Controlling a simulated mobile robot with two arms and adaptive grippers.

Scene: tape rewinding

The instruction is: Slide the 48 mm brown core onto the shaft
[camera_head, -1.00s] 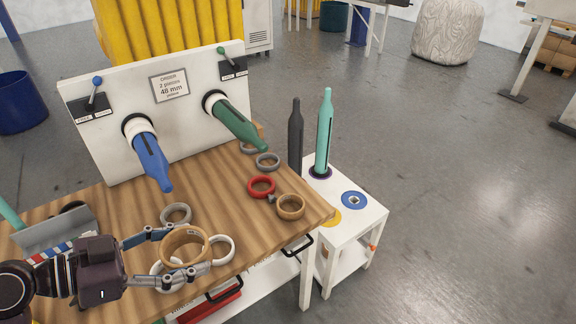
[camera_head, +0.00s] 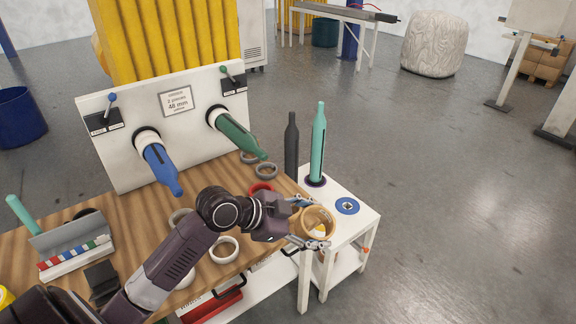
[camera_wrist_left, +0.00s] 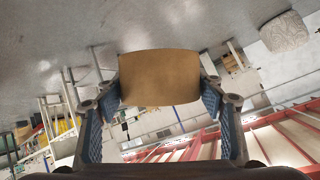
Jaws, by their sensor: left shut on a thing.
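My left gripper (camera_head: 310,223) is shut on the brown core (camera_head: 331,222), a tan ring. It holds the core over the front left part of the white side table (camera_head: 362,235). In the left wrist view the core (camera_wrist_left: 160,77) sits between both fingers. Upright on or by the side table are a teal shaft (camera_head: 319,140) and a dark grey one (camera_head: 291,150), both behind the core and apart from it. A blue shaft (camera_head: 160,168) and a green shaft (camera_head: 238,135) stick out from the white panel (camera_head: 125,160). My right gripper is not in view.
On the wooden table (camera_head: 130,215) lie grey rings (camera_head: 266,171), a white ring (camera_head: 224,250) and a red ring (camera_head: 262,187), partly behind my left arm. A blue disc (camera_head: 347,206) lies on the side table. A grey holder (camera_head: 70,245) stands at the left.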

